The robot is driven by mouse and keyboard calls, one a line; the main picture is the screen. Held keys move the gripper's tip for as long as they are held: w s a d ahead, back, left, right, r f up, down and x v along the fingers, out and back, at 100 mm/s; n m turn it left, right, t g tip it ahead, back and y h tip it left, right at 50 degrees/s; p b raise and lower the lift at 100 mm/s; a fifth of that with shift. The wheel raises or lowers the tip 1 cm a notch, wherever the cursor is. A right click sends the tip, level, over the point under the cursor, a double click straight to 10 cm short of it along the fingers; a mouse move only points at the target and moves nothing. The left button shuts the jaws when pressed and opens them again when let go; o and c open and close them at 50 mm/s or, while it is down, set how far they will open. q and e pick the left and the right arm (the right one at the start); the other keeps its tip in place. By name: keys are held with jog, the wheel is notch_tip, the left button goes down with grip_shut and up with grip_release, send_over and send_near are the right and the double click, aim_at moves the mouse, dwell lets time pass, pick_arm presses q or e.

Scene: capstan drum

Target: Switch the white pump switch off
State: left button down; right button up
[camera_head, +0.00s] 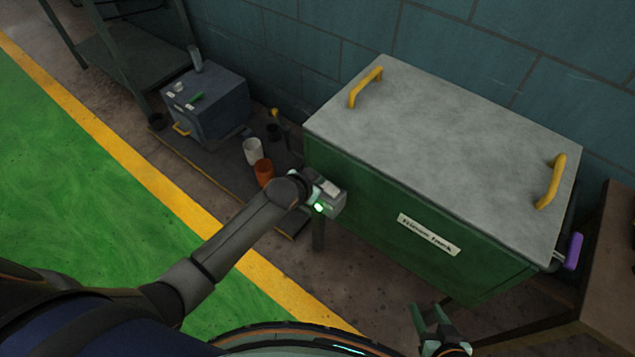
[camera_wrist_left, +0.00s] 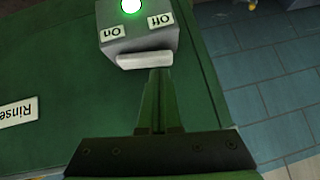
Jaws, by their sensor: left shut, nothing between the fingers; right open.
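The pump switch is a grey box (camera_head: 335,205) on the left end of the green tank. Its lamp glows green. In the left wrist view the box (camera_wrist_left: 140,42) shows labels "On" at left and "Off" at right, upside down. The white switch lever (camera_wrist_left: 145,61) crosses the box's near edge; which label it is set to I cannot tell. My left gripper (camera_wrist_left: 160,72) is shut and empty, its fingertips right at the lever; whether they touch it I cannot tell. In the head view its fingers are hard to make out. My right gripper (camera_head: 428,312) is open and empty before the tank.
The green tank (camera_head: 380,220) has a grey lid (camera_head: 440,150) with yellow handles. A purple handle (camera_head: 573,250) sticks out at its right. Left of it are an orange cup (camera_head: 264,172), a white cup (camera_head: 253,151) and a dark box (camera_head: 207,108). The green floor (camera_head: 80,160) is clear.

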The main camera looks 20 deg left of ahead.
pick_arm(q)
jog(key=shift+f, duration=0.3)
jog(key=shift+w+a+f, duration=0.1)
jog(key=shift+a+f, duration=0.2)
jog(key=shift+f, duration=0.05)
jog(key=shift+d, duration=0.1)
jog(key=shift+s+d+r+p, duration=0.2)
jog(key=shift+s+d+p, duration=0.1)
jog(key=shift+d+p, duration=0.35)
